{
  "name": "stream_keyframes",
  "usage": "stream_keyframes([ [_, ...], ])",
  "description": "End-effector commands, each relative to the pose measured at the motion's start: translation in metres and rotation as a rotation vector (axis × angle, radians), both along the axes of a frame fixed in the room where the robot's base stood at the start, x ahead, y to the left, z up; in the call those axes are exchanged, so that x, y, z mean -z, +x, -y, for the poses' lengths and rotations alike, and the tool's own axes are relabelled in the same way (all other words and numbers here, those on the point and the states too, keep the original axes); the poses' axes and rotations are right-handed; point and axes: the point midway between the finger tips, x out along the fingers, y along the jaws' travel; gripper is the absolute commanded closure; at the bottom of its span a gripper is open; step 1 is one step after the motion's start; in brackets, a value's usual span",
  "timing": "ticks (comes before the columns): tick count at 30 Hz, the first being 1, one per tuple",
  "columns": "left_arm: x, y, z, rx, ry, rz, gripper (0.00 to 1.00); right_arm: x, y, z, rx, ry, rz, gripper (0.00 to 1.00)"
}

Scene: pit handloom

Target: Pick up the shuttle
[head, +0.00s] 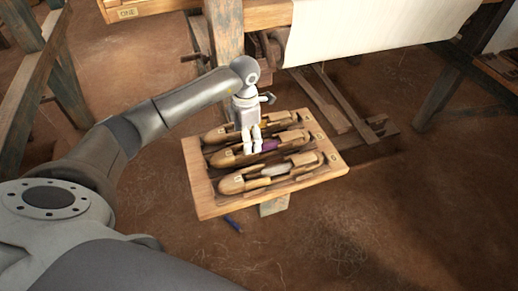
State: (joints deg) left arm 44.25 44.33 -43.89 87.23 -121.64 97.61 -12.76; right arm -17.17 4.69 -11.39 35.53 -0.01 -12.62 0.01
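Three wooden boat-shaped shuttles lie side by side in a wooden tray (205,206). The near shuttle (232,184) carries pale yarn. The middle shuttle (222,158) carries purple yarn (270,145). The far shuttle (217,135) is partly hidden behind my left gripper. My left gripper (252,151) points down over the middle shuttle, left of its purple yarn. Its two fingers look close together, and their tips cover part of that shuttle. I cannot tell whether they touch it or have closed on it. My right gripper is not in view.
The loom's wooden post (224,32) and beam stand behind the tray, with white cloth (372,28) at the upper right. Wooden treadles (322,101) lie behind the tray. A small blue object (232,223) lies on the brown floor. Floor at the lower right is clear.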

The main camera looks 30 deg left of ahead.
Motion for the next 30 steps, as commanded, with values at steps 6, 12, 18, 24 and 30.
stream_keyframes([
  [6, 0.028, 0.000, -0.001, -0.001, -0.003, -0.005, 0.25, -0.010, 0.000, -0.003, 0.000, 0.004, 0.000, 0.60],
  [12, 0.050, 0.001, -0.001, 0.000, -0.002, -0.001, 0.25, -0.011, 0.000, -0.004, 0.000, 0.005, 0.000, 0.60],
  [18, 0.052, 0.002, -0.001, 0.000, -0.001, 0.002, 0.25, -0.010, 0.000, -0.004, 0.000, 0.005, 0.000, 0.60],
  [24, 0.052, 0.002, -0.002, 0.000, -0.001, 0.002, 0.46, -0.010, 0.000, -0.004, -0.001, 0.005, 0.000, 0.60],
  [30, 0.051, 0.002, -0.002, 0.000, -0.001, 0.002, 0.71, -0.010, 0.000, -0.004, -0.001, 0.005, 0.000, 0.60],
])
